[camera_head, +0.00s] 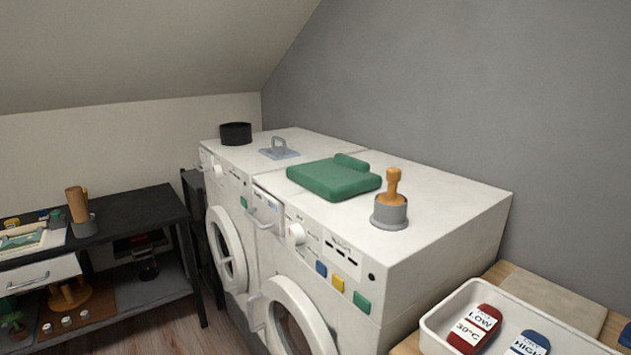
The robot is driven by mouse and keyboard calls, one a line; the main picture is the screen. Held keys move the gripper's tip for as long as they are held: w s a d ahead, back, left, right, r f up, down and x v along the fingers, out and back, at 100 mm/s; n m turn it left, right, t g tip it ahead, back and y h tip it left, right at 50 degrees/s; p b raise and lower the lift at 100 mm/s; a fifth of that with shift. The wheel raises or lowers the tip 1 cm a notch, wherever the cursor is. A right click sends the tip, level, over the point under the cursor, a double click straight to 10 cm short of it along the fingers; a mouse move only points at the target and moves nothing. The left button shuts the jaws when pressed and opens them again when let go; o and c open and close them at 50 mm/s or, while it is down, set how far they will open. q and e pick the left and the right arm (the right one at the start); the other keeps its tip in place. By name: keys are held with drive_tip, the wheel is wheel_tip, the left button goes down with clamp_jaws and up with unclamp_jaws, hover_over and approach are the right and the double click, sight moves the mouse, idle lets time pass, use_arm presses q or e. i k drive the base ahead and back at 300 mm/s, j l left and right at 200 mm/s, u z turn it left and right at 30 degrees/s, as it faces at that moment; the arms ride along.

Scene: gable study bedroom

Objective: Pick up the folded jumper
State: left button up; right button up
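A green folded jumper (333,178) lies flat on top of the nearer white washing machine (440,200), close to the seam between the two machines. A narrow part of it sticks up along its far right edge. Nothing covers it. Neither of my grippers shows in the head view.
A grey holder with a wooden handle (390,212) stands right of the jumper. A grey plate with a handle (279,149) and a black round pot (235,133) sit on the farther machine (247,160). A white tray (432,335) is at lower right. A black shelf (125,212) stands left.

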sight(340, 176)
drive_tip(key=z, duration=0.4)
drive_tip(key=j+z, duration=0.15)
drive_tip(key=z, duration=0.6)
drive_tip(key=j+z, duration=0.15)
drive_tip(key=z, duration=0.2)
drive_tip(key=k+j+z, duration=0.1)
drive_tip(key=j+z, duration=0.35)
drive_tip(key=k+j+z, duration=0.15)
drive_tip(key=j+z, duration=0.25)
drive_tip(key=k+j+z, duration=0.4)
drive_tip(key=k+j, duration=0.7)
